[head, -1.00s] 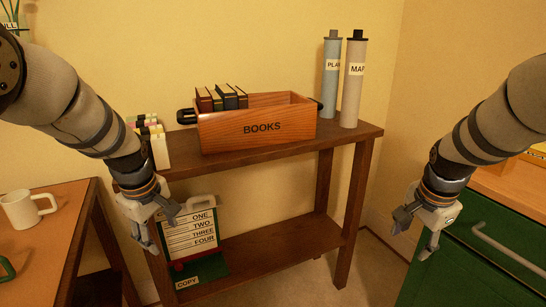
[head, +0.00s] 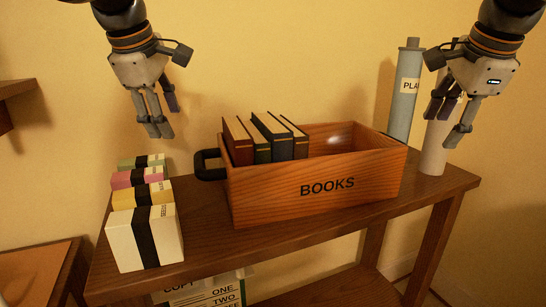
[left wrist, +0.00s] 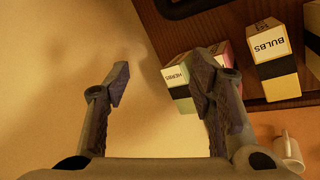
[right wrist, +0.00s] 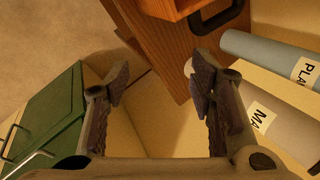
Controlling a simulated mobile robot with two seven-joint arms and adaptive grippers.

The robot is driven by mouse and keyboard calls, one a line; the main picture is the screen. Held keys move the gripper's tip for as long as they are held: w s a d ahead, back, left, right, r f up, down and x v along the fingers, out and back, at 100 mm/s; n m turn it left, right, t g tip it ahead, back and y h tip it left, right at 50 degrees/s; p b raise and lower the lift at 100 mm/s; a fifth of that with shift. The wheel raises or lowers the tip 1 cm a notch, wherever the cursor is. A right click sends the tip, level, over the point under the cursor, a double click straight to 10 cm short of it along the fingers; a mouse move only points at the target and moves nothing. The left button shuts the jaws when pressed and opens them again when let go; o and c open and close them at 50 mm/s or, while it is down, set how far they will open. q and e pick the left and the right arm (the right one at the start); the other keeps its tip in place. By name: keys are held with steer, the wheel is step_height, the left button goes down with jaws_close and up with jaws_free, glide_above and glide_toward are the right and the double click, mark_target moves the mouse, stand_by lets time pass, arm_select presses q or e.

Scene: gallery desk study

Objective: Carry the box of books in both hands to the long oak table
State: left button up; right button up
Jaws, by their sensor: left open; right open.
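The wooden box of books (head: 375,180), marked BOOKS, stands upright on a brown wooden shelf unit (head: 275,245). Several books (head: 262,138) stand in its left part; its right part looks empty. Its black left handle (head: 208,166) sticks out; a black handle (right wrist: 220,14) shows at the top of the right wrist view. My left gripper (head: 162,122) is open and empty, above and left of the box. My right gripper (head: 445,125) is open and empty, right of the box, in front of the tubes. I cannot identify the long oak table.
Several small labelled cartons (head: 145,238) stand left of the box on the unit. A blue-grey tube (head: 404,105) and a pale tube (head: 434,148) stand right of it. A flip pad (head: 205,293) shows below. A table corner (head: 35,270) is at lower left; a green cabinet (right wrist: 45,115) is in the right wrist view.

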arm_select(q)
steer(key=x, duration=1.3)
steer(key=shift+s+d+f, duration=0.1)
steer(key=shift+d+f, duration=0.05)
steer(key=shift+f, duration=0.2)
arm_select(e)
steer(key=x, duration=1.3)
steer(key=shift+s+d+f, duration=0.1)
steer(key=shift+d+f, duration=0.05)
steer(key=shift+f, duration=0.25)
arm_select(q)
steer(key=shift+d, duration=0.35)
arm_select(e)
steer(key=shift+a, duration=0.35)
arm_select(q)
steer(key=shift+d, duration=0.4)
arm_select(e)
steer(key=shift+a, duration=0.45)
